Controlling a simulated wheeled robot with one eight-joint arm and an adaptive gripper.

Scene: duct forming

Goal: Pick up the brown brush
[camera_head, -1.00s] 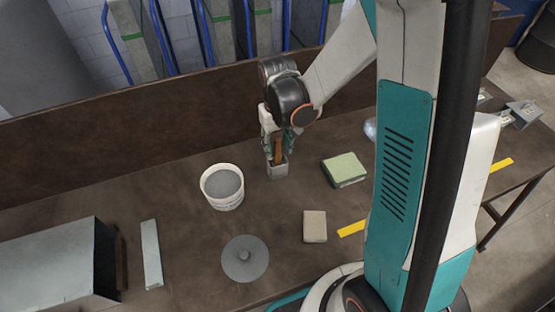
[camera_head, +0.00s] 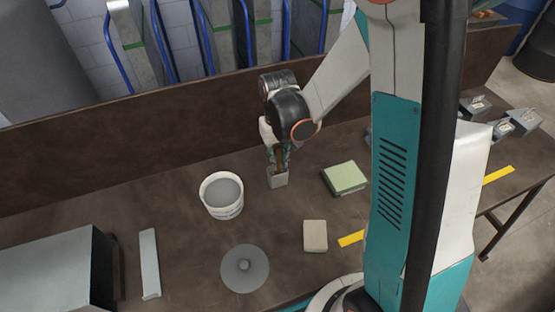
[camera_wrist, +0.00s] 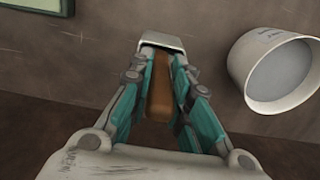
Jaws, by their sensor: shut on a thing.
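In the head view, my fingers cover most of the handle.
A white bucket (camera_head: 222,212) of grey material stands left of the holder. A green block (camera_head: 345,178) lies to the right, with a beige block (camera_head: 315,236) and a grey disc (camera_head: 245,268) in front. A raised brown board (camera_head: 150,130) runs along the table's back.

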